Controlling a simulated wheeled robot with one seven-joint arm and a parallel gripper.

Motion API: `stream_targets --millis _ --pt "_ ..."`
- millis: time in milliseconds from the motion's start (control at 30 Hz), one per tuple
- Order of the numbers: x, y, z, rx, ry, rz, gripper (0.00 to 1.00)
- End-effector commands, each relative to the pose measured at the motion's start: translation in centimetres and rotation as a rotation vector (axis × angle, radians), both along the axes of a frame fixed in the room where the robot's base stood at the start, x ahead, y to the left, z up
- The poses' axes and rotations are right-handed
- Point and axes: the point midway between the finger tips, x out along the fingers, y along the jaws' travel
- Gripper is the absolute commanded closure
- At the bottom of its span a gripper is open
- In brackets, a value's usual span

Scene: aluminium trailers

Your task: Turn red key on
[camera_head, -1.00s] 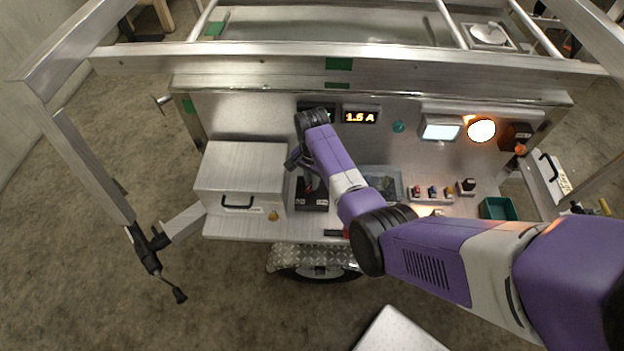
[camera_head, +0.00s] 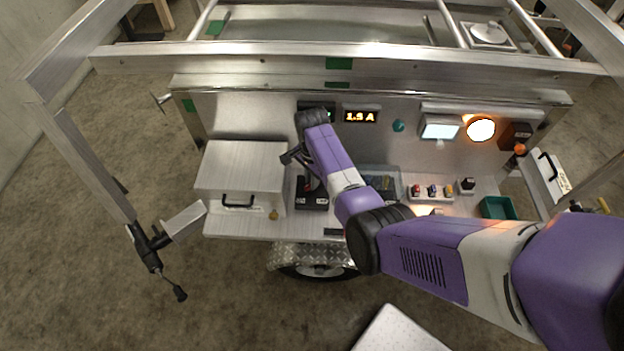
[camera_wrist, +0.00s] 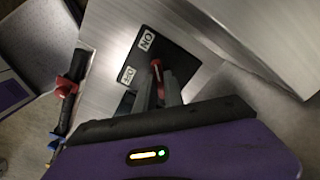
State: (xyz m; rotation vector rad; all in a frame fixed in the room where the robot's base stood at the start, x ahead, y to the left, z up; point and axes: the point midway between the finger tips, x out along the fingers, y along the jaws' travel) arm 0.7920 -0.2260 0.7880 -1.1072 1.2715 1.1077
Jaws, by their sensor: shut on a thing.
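The red key (camera_wrist: 156,70) stands up from a black switch plate (camera_wrist: 180,60) with white labels, one reading ON, in the wrist view. My gripper (camera_wrist: 158,88) is shut on the red key, its two dark fingers on either side of it. The fingers hide the key's lower part. In the head view the black switch box (camera_head: 311,196) sits on the trailer's shelf right of a metal box, and my gripper (camera_head: 309,181) is over it. The key is mostly hidden there by my wrist, so its exact angle is unclear.
A metal box (camera_head: 240,170) with a black handle stands close left of the switch. Right are a tray (camera_head: 385,183), small coloured switches (camera_head: 432,192) and a green bin (camera_head: 497,208). The back panel carries an amber display (camera_head: 361,116) and a lit round lamp (camera_head: 481,130).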

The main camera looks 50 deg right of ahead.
Motion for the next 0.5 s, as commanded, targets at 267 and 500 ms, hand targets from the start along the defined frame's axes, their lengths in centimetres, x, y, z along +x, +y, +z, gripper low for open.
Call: stream_targets --millis 267,500 --pt "0.04 -0.1 0.09 -0.001 -0.002 -0.002 0.65" --pt "0.02 -0.05 0.14 0.0 -0.001 -0.001 0.65"
